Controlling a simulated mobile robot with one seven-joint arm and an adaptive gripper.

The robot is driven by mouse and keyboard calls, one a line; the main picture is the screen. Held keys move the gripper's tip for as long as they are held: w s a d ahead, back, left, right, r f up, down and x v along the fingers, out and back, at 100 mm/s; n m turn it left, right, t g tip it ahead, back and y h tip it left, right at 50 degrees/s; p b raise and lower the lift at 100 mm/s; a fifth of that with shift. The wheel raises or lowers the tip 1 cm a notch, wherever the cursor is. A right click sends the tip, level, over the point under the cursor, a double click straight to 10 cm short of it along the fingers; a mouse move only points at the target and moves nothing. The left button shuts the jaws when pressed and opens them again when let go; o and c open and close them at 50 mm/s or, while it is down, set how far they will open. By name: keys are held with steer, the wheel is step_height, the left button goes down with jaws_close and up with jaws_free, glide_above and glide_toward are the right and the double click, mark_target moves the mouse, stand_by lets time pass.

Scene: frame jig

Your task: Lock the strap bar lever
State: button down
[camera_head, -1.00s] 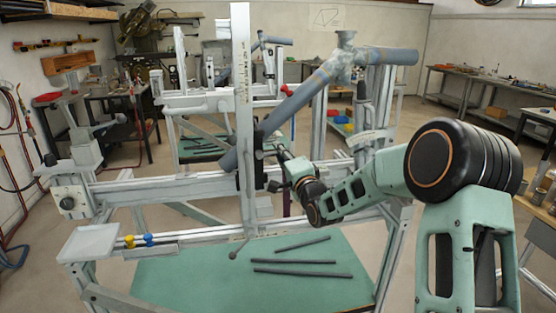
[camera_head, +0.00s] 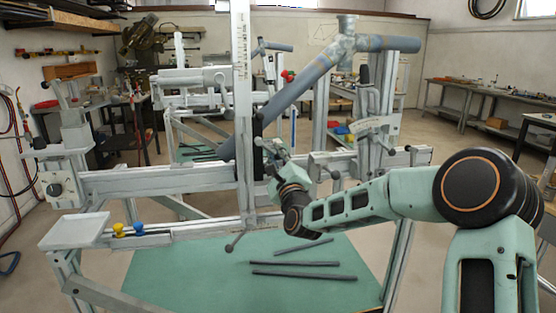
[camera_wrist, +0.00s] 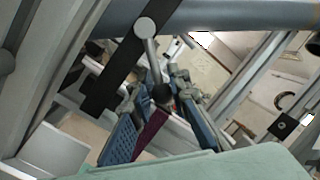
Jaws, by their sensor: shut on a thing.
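The strap bar is a dark flat bar that shows in the wrist view (camera_wrist: 132,60), lying across the grey frame tube (camera_wrist: 225,14). Its lever (camera_wrist: 148,50) is a short silver rod that runs from a round pivot on the bar down to a dark knob (camera_wrist: 160,94). My gripper (camera_wrist: 166,98) has its blue-grey fingers on both sides of the knob and is shut on it. In the head view my gripper (camera_head: 270,152) is at the dark strap bar (camera_head: 257,130), just right of the upright; the lever is mostly hidden there.
A tall scaled upright (camera_head: 243,110) stands close left of my gripper. A horizontal rail (camera_head: 150,182) runs across the jig. Loose dark tubes (camera_head: 300,274) lie on the green lower panel (camera_head: 200,275).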

steer(key=shift+a+f+m+b, duration=0.3)
steer(key=shift+m+b, duration=0.15)
steer(key=shift+m, duration=0.35)
steer(key=c, duration=2.1)
jaws_free()
steer(key=v, duration=1.2)
steer(key=shift+s+a, duration=0.15)
